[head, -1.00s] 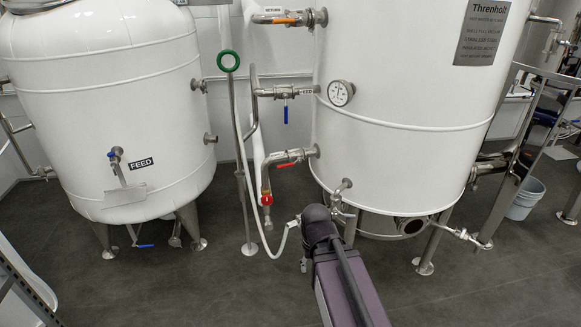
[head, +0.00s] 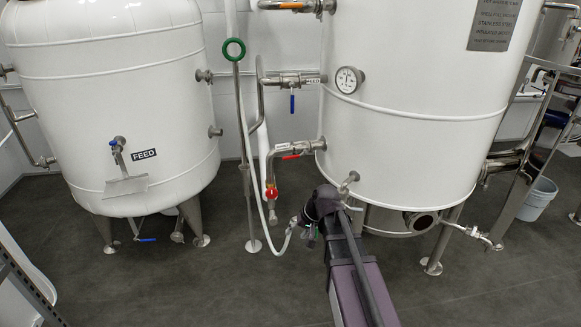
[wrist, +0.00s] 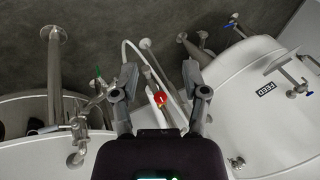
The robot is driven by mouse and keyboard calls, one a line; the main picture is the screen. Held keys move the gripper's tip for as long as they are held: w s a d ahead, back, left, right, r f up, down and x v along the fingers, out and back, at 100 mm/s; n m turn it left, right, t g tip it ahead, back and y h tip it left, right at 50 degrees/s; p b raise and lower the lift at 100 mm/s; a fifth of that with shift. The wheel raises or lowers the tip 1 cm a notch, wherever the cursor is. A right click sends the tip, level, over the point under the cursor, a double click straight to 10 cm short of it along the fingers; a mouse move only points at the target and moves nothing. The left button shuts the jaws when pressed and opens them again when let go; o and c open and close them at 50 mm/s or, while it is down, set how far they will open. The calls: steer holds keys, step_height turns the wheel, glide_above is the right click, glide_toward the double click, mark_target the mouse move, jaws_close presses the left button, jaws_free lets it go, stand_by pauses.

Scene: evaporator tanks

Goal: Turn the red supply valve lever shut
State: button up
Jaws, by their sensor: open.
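A red lever (head: 291,156) lies along the lower side pipe (head: 300,148) of the large right tank (head: 420,130) in the head view. A red round fitting (head: 271,193) sits where that pipe turns down. A red round part also shows in the wrist view (wrist: 160,98), between and beyond my fingers; I cannot tell whether it is the same fitting. My gripper (wrist: 160,76) is open and empty, its two fingers spread apart. In the head view my dark arm end is right of and below the red fitting, and it largely hides the gripper.
A blue-handled valve (head: 292,100) and a dial gauge (head: 349,79) sit above the lower pipe. A white hose (head: 262,225) curves near my arm. The FEED tank (head: 110,100) stands left. The floor in front (head: 200,290) is clear.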

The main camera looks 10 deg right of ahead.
steer(key=w+f+m+t+y+b, duration=0.25)
steer(key=w+b, duration=0.25)
steer(key=w, duration=0.7)
steer(key=m+t+y+b, duration=0.3)
steer(key=m+t+b, duration=0.6)
steer(key=b, duration=0.4)
glide_toward(291, 158)
steer(key=s+d+n+t, duration=0.1)
steer(key=s, duration=0.2)
steer(key=shift+w+f+h, duration=0.15)
steer(key=shift+f+h, duration=0.1)
steer(key=shift+f, duration=0.15)
steer(key=shift+w, duration=0.15)
steer(key=x, duration=1.3)
steer(key=shift+w+a+r+p, duration=0.1)
steer(key=shift+w+a+p, duration=0.1)
steer(key=shift+p, duration=0.15)
